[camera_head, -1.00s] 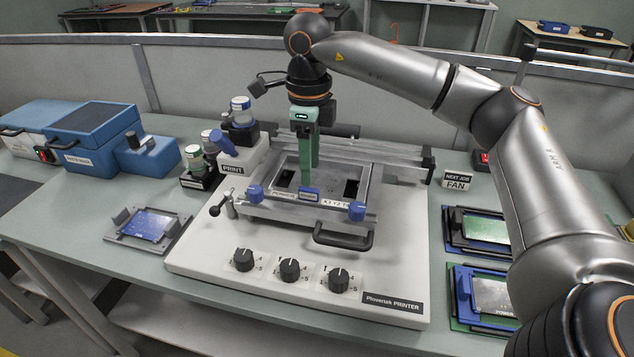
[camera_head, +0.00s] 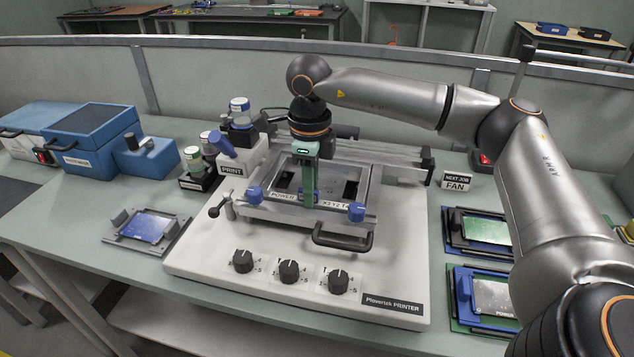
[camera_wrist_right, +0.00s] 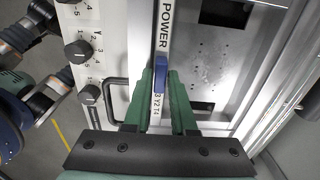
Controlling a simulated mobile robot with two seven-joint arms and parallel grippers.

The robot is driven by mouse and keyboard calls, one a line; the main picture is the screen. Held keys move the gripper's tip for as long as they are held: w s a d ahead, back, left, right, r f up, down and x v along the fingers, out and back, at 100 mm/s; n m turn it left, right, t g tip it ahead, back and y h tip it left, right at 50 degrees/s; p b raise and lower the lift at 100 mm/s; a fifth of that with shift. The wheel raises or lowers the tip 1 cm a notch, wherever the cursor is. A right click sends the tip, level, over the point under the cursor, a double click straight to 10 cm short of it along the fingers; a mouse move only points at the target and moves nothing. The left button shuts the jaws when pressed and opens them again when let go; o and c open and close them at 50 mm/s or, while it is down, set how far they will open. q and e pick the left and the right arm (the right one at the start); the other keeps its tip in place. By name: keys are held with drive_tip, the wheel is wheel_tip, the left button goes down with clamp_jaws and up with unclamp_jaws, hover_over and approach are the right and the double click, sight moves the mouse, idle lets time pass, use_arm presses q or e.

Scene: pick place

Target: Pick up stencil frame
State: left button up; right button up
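The stencil frame (camera_head: 284,197) lies flat in the printer (camera_head: 235,280), with a white label strip reading POWER along its front bar. The strip also shows in the right wrist view (camera_wrist_right: 166,28). My right gripper (camera_head: 308,200) points down at the middle of this front bar. In the wrist view its two green fingers (camera_wrist_right: 161,85) stand on either side of a small blue tab (camera_wrist_right: 160,75) on the strip. Whether they press on the tab or leave a gap is unclear. In the head view the gripper hides the tab.
Blue knobs (camera_head: 254,194) and (camera_head: 356,212) flank the front bar, and a black handle (camera_head: 343,240) projects below it. Bottles (camera_head: 240,112) stand behind left. Board trays (camera_head: 487,229) lie to the right, another fixture (camera_head: 148,228) to the left.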

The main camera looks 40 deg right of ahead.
clamp_jaws()
idle(0.9)
